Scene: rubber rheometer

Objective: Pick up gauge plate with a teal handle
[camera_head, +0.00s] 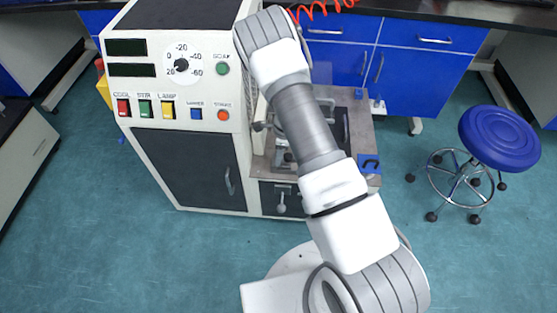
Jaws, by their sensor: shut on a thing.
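I cannot make out a gauge plate with a teal handle in the head view. A small blue piece (370,164) sits at the front right corner of the rheometer's metal work table (361,128); I cannot tell what it is. My arm rises from the bottom right across the work table to the top of the machine. It hides much of the table and the parts on it. My gripper does not show; the arm's end is hidden behind its own links or the machine.
The rheometer cabinet (190,165) stands left of my arm, with a dial, coloured buttons and a dark door. Blue drawers (425,65) stand behind. A blue stool (500,138) stands at the right. The floor (100,230) at front left is clear.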

